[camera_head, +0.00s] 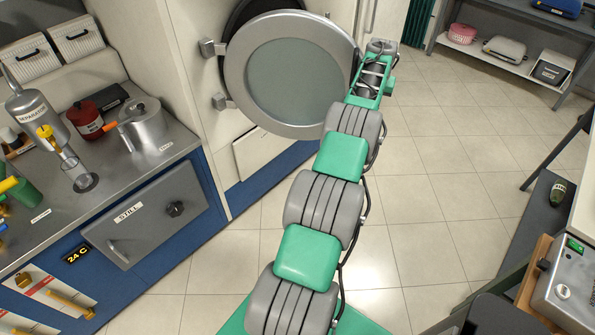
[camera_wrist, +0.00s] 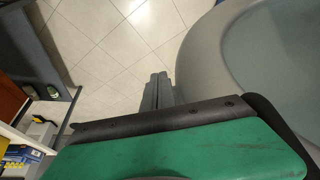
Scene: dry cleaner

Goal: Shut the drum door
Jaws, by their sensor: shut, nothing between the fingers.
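The round drum door (camera_head: 236,65) has a wide grey metal rim and a glazed middle. It hangs on hinges (camera_head: 213,48) at its left and stands open, away from the dark drum opening (camera_head: 247,12) behind it. My arm reaches up to the right edge of the door in the head view. My gripper's fingers are not clearly seen there. In the wrist view my gripper (camera_wrist: 157,90) is shut and empty. The door's curved rim (camera_wrist: 205,60) fills the right of that view, close beside the fingers. I cannot tell whether they touch it.
A steel counter (camera_head: 120,180) with a red pot (camera_head: 86,120), a steel kettle (camera_head: 143,125) and a separator (camera_head: 38,115) stands at left. A shelf (camera_head: 500,62) stands at the back right, and a bench with a control box (camera_head: 570,285) at right. The tiled floor (camera_head: 440,170) between is clear.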

